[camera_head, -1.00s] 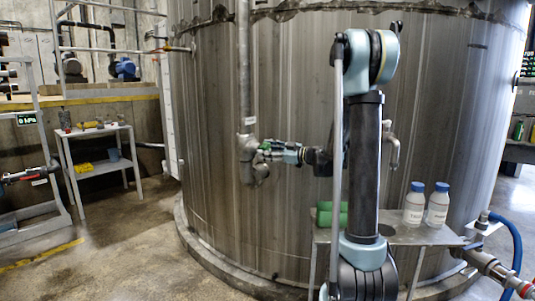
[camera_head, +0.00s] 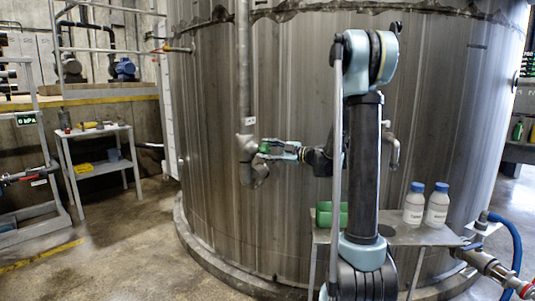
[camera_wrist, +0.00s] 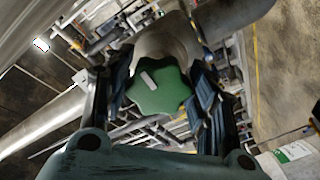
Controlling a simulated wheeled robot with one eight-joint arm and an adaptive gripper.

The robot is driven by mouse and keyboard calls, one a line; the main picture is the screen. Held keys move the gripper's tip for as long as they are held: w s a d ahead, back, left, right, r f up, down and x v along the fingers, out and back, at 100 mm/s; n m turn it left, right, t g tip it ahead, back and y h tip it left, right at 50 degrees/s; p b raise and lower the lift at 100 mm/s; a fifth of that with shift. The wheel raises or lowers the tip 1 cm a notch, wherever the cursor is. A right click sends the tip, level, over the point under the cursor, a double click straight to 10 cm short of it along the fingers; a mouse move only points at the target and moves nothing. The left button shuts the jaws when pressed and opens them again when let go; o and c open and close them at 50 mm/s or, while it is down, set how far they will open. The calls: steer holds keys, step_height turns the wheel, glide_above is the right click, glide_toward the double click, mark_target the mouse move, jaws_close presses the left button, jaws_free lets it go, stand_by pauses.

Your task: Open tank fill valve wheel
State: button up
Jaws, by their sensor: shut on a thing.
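The tank fill valve wheel is a green, lobed handwheel (camera_wrist: 160,91) with a small pale mark on its face. It sits on a grey valve body on the vertical pipe (camera_head: 244,70) in front of the big steel tank. In the head view only a little green of the wheel (camera_head: 264,148) shows. My gripper (camera_head: 272,150) reaches to it from the right. In the wrist view the two fingers of my gripper (camera_wrist: 155,95) lie on either side of the wheel, shut on it. The contact at the finger pads is partly hidden.
A small metal table (camera_head: 408,236) holds two white bottles with blue caps (camera_head: 426,205) and a green item (camera_head: 323,215). A blue hose (camera_head: 515,240) and pipe fitting are at the lower right. A shelf cart (camera_head: 98,168) stands left; the floor between is clear.

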steer(key=o, duration=1.1)
steer(key=shift+c, duration=0.2)
steer(key=v, duration=1.2)
steer(key=shift+s+a+f, duration=0.1)
